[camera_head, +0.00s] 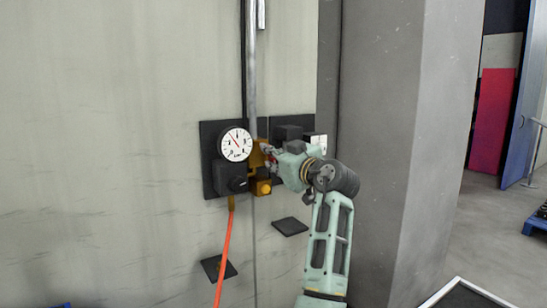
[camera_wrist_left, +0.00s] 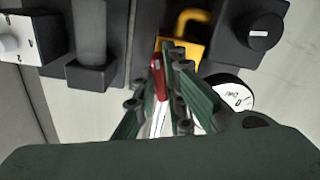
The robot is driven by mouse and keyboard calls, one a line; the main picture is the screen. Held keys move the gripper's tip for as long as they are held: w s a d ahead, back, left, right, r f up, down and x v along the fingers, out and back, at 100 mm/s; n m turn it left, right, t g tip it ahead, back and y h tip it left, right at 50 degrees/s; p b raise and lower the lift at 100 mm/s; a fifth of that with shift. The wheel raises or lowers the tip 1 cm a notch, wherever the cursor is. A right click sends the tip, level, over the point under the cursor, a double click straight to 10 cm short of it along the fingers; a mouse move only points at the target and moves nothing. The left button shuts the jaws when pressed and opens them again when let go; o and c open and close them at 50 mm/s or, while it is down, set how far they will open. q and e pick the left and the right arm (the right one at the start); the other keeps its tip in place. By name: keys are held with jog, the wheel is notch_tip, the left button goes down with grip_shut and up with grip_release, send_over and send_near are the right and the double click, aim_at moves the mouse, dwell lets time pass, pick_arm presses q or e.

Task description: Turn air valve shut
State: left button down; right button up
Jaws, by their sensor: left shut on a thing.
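The air valve's red handle (camera_wrist_left: 158,78) shows as a small red piece at the fingers in the left wrist view. My left gripper (camera_head: 268,153) is at the yellow valve body (camera_head: 257,158) on the wall panel; it also shows in the left wrist view (camera_wrist_left: 172,62). Its fingers are close together, shut on the red handle. The gripper hides most of the handle in the head view, so its exact angle is hard to tell. A round white gauge (camera_head: 236,144) with a red needle sits just left of the valve. My right gripper is not in view.
A black box with a knob (camera_head: 231,178) is below the gauge, with an orange hose (camera_head: 224,250) hanging down. A yellow padlock-like part (camera_wrist_left: 180,44) is close to the fingers. A grey pipe (camera_head: 251,60) runs up the wall. A grey pillar (camera_head: 385,130) stands right.

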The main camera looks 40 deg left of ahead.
pick_arm(q)
jog(key=shift+f+m, duration=0.25)
jog(key=shift+m, duration=1.35)
jog(key=c, duration=1.8)
grip_release()
jog(key=shift+d+r, duration=0.1)
jog(key=shift+r, duration=0.1)
jog(key=v, duration=1.2)
